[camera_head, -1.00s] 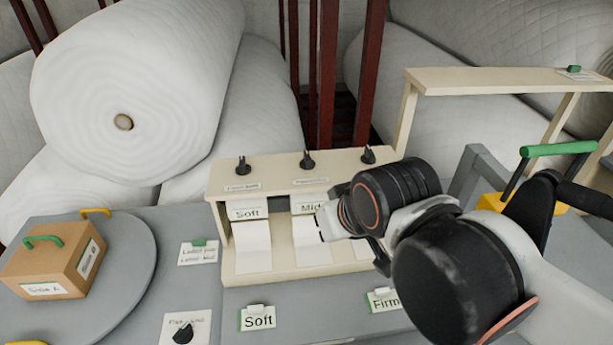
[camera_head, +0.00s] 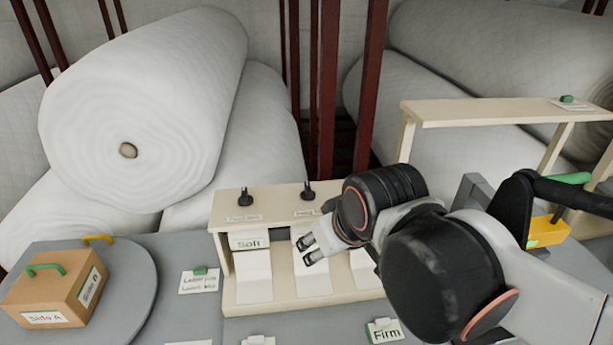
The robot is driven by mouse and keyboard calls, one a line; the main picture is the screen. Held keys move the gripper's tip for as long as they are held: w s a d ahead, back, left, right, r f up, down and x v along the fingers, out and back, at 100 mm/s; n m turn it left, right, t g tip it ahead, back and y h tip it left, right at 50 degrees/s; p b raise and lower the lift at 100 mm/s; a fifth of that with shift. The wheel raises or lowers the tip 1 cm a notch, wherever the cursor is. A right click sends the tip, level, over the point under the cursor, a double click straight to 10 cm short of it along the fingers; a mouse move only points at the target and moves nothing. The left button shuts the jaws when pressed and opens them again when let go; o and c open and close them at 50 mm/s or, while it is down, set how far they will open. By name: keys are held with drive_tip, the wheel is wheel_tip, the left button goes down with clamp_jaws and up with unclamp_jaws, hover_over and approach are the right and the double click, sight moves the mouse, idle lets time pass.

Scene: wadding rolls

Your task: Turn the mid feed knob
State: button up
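The mid feed knob (camera_head: 307,191) is a small black knob on top of the cream dispenser (camera_head: 275,201), the middle one of the row. The soft knob (camera_head: 244,198) stands to its left. The firm knob is hidden behind my arm. My gripper (camera_head: 306,249) is below and in front of the mid knob, apart from it. Its two dark fingertips show with a gap between them, pointing left, over the middle white sheet (camera_head: 312,279). The gripper covers the Mid label. Nothing shows between the fingers.
A cardboard box (camera_head: 55,290) with a green handle sits on the grey turntable (camera_head: 135,310) at left. A cream shelf (camera_head: 480,112) stands at right. Large wadding rolls (camera_head: 140,110) and dark red posts (camera_head: 328,90) are behind. The space above the visible knobs is clear.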

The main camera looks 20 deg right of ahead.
drive_tip(key=w+d+r+n+g+p, duration=0.1)
drive_tip(key=w+r+n+g+p, duration=0.3)
drive_tip(key=w+r+p, duration=0.5)
wheel_tip(320, 180, up, 5)
drive_tip(key=n+g+p, duration=0.3)
drive_tip(key=n+p, duration=0.7)
drive_tip(key=p, duration=0.4)
hover_over(306, 186)
wheel_tip(306, 186, down, 14)
drive_tip(key=shift+p, duration=0.4)
drive_tip(key=shift+c, duration=0.2)
drive_tip(key=c, duration=1)
